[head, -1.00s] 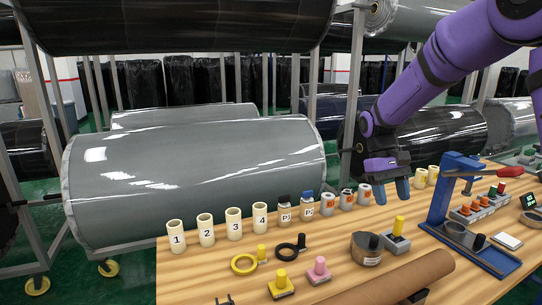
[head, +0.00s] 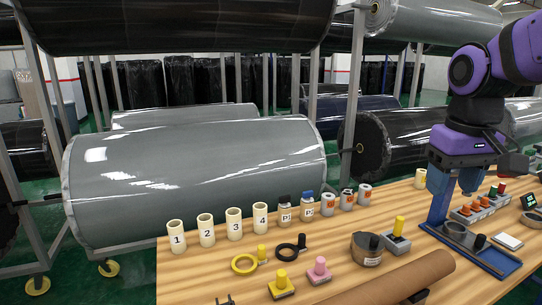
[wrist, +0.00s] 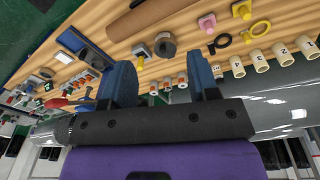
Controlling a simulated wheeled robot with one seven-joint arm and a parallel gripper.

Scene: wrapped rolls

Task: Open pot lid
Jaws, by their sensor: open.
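A round, squat brown-grey container (head: 364,254) with a pale label and a dark knob stands on the wooden table in the head view. It may be the pot; I cannot tell whether the knob belongs to a lid on it. The container also shows in the wrist view (wrist: 165,47), beyond the fingers. My gripper (head: 454,184) is raised above the right part of the table, up and to the right of the container, near the blue stand. Its blue fingers are apart, also in the wrist view (wrist: 160,82), with nothing held between them.
The blue stand (head: 437,205) is partly covered by my gripper. Numbered cream cups (head: 206,231), small jars and cans line the back edge. Yellow and pink knobs (head: 319,269), rings and a brown roll (head: 395,280) lie in front. Large wrapped rolls (head: 200,170) hang behind.

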